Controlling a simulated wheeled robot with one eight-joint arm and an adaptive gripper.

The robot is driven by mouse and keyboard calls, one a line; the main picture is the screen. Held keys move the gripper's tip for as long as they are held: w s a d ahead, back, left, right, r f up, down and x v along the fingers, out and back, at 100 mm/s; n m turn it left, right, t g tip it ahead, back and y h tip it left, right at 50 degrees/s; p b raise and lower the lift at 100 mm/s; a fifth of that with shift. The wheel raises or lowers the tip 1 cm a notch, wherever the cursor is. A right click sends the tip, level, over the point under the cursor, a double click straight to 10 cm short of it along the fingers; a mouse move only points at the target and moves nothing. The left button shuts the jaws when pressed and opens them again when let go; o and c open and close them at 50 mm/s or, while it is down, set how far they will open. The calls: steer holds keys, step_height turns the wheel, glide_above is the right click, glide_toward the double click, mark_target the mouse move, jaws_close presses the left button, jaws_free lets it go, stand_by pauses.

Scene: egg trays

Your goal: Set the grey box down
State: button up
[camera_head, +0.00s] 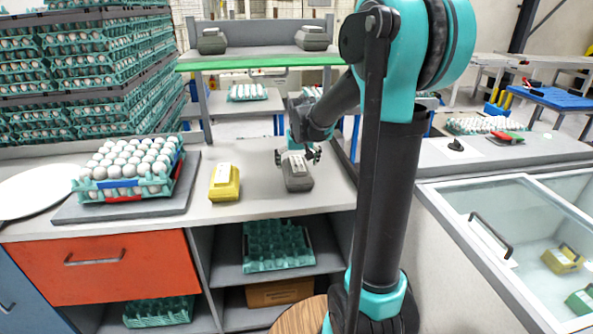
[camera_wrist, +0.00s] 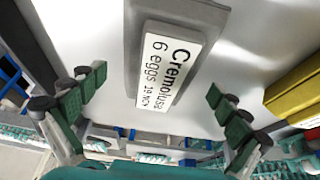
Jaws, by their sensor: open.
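The grey box (camera_head: 298,183) stands upright on the light counter (camera_head: 255,208), right of a yellow box (camera_head: 225,184). My gripper (camera_head: 298,157) is just above the grey box, with its fingers apart at the top of it. In the wrist view the grey box (camera_wrist: 170,65) shows a white label reading "6 eggs", and it lies between the open fingers of my gripper (camera_wrist: 157,85). There are gaps between the fingers and the box in that view. Part of the yellow box (camera_wrist: 295,90) shows at the right edge there.
A tray of white eggs (camera_head: 125,185) sits on a dark grey board at the left of the counter. A shelf with a green edge (camera_head: 270,63) behind carries two more grey boxes (camera_head: 313,38). Stacked egg trays (camera_head: 80,80) fill the back left. Counter between the yellow and grey boxes is clear.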

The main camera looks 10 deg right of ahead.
steer(key=v, duration=0.7)
steer(key=shift+s+r, duration=0.15)
steer(key=s+d+f, duration=0.2)
steer(key=s+f, duration=0.6)
steer(key=s, duration=0.5)
steer(key=s+d+f, duration=0.2)
steer(key=s+f, duration=0.6)
steer(key=s, duration=0.4)
steer(key=shift+s+f, duration=0.3)
steer(key=shift+s, duration=0.1)
